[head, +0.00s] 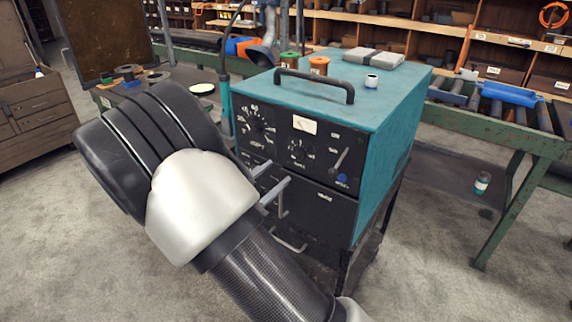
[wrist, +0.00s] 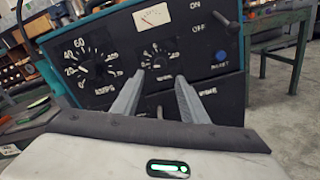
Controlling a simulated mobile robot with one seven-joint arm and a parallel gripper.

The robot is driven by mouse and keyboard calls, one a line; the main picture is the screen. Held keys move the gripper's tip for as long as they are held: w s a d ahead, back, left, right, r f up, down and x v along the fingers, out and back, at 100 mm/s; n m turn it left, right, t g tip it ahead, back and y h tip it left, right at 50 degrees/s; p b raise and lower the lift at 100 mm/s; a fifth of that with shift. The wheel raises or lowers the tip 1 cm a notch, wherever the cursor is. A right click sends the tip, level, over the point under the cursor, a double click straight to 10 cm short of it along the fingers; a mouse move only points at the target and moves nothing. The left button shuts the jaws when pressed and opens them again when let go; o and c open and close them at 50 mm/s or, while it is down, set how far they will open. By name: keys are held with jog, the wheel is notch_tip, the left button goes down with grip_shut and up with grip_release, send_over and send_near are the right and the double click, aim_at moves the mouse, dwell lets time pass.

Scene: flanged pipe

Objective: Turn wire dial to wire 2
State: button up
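The teal machine (head: 380,150) has a black front panel with two dials. The smaller middle dial (head: 299,150), which I take as the wire dial, also shows in the wrist view (wrist: 156,62). Its setting is too small to read. The larger amps dial (head: 256,122) sits left of it and also shows in the wrist view (wrist: 88,68). My gripper (head: 273,183) is open and empty in front of the panel, below and left of the middle dial. In the wrist view its two fingers (wrist: 158,78) point at the panel, with the middle dial just beyond their tips, apparently not touched.
An on/off lever (head: 341,158) and a blue reset button (head: 342,178) are on the panel's right. A green roller table (head: 500,130) stands on the right.

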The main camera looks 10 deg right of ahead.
jog(key=v, duration=0.8)
jog(key=shift+s+a, duration=0.2)
jog(key=shift+s, duration=0.05)
jog(key=s+d+r+m+g, duration=0.2)
jog(key=s+d+m+g, duration=0.15)
jog(key=d, duration=0.25)
jog(key=s+d+r+m+g, duration=0.1)
jog(key=s+d+m+g, duration=0.1)
jog(key=d+m+g, duration=0.25)
jog(key=s+d+r+m+g+y, duration=0.35)
jog(key=s+d+m+y, duration=0.35)
jog(key=s, duration=0.4)
jog(key=s+a+r+m+t+y, duration=0.4)
jog(key=s+r+m+y, duration=0.1)
jog(key=r+m+y, duration=0.15)
notch_tip(320, 180, up, 15)
jog(key=p, duration=1.6)
jog(key=shift+s+h, duration=0.15)
jog(key=shift+h, duration=0.2)
jog(key=shift+a+m, duration=0.1)
jog(key=shift+m, duration=0.15)
